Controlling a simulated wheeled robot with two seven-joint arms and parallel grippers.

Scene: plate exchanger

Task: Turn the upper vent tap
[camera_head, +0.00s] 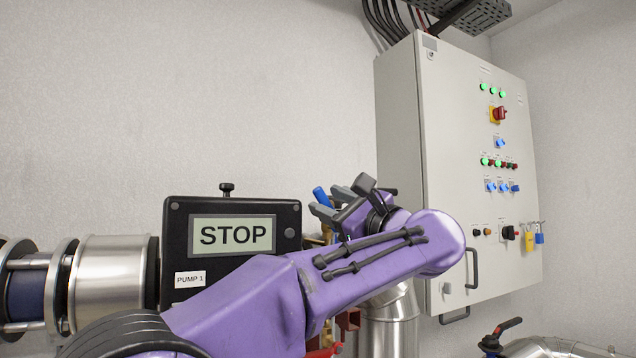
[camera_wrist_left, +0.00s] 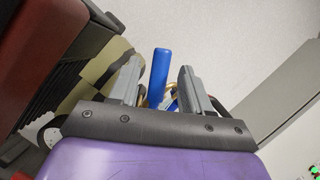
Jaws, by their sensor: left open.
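The vent tap shows as a blue lever (camera_head: 320,195) sticking up beside the pump box in the head view. In the left wrist view the blue lever (camera_wrist_left: 159,76) stands upright between the two grey fingers. A brass part shows near its foot, mostly hidden by my gripper. My left gripper (camera_head: 342,198) is open, with its fingers on either side of the lever in the wrist view. I cannot tell how deep the lever sits between them, and no contact is clear. My right gripper is in neither view.
A black box reading STOP (camera_head: 236,281), labelled PUMP 1, stands left of my gripper. A grey control cabinet (camera_head: 400,130) with lights and switches hangs close on the right. A metal pipe (camera_head: 392,325) runs below my arm. Bare wall lies behind.

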